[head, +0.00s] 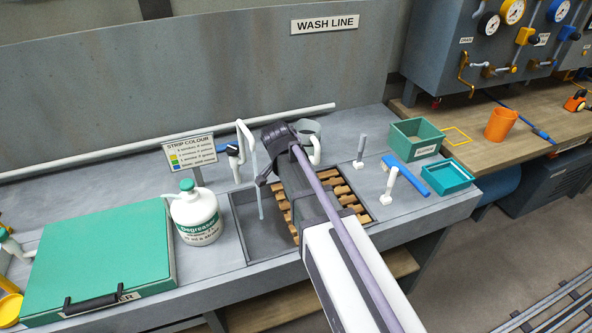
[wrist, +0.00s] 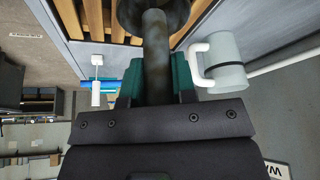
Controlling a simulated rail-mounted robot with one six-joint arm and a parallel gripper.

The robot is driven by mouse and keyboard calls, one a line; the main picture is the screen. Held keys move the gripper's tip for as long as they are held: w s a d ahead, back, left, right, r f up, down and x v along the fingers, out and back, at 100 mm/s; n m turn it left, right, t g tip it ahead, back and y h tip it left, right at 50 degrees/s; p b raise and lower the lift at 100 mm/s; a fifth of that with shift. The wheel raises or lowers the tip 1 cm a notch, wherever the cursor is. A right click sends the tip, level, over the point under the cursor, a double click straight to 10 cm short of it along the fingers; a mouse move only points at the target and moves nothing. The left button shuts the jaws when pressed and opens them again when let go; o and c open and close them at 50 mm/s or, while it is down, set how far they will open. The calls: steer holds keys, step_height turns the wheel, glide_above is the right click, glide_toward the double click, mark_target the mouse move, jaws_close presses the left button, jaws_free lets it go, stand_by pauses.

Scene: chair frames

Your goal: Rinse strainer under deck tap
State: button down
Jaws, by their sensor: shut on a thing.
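My gripper (wrist: 157,84) is shut on the handle (wrist: 155,55) of a strainer in the wrist view, with a teal pad on each side of it. The strainer's dark round head (wrist: 155,14) is partly cut off at the top of that view, with wooden slats behind it. In the head view my arm reaches over the sink (head: 240,222) and hides most of the gripper and strainer. The pale deck tap (head: 243,130) rises behind the sink. A thin pale-blue vertical strip (head: 260,195) comes down from it into the sink, left of my arm; it looks like running water.
A slatted wooden rack (head: 345,193) covers the sink's right part. A mug (wrist: 225,62) stands close behind my gripper. A degreaser jug (head: 196,215) stands left of the sink, beside a green lidded box (head: 100,250).

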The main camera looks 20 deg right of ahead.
step_height(320, 180, down, 6)
steer(key=b, duration=0.5)
steer(key=w+a, duration=0.3)
steer(key=a, duration=0.5)
steer(key=shift+w+a+r+p, duration=0.15)
steer(key=shift+w+r+p, duration=0.2)
steer(key=shift+r+p, duration=0.05)
stand_by(1.5)
steer(key=shift+s+d, duration=0.6)
steer(key=shift+d, duration=0.8)
steer(key=shift+s+d, duration=0.65)
steer(key=shift+d, duration=0.75)
steer(key=shift+s+d, duration=0.6)
steer(key=shift+d, duration=0.8)
step_height(320, 180, up, 21)
steer(key=p, duration=2.1)
steer(key=shift+f, duration=0.1)
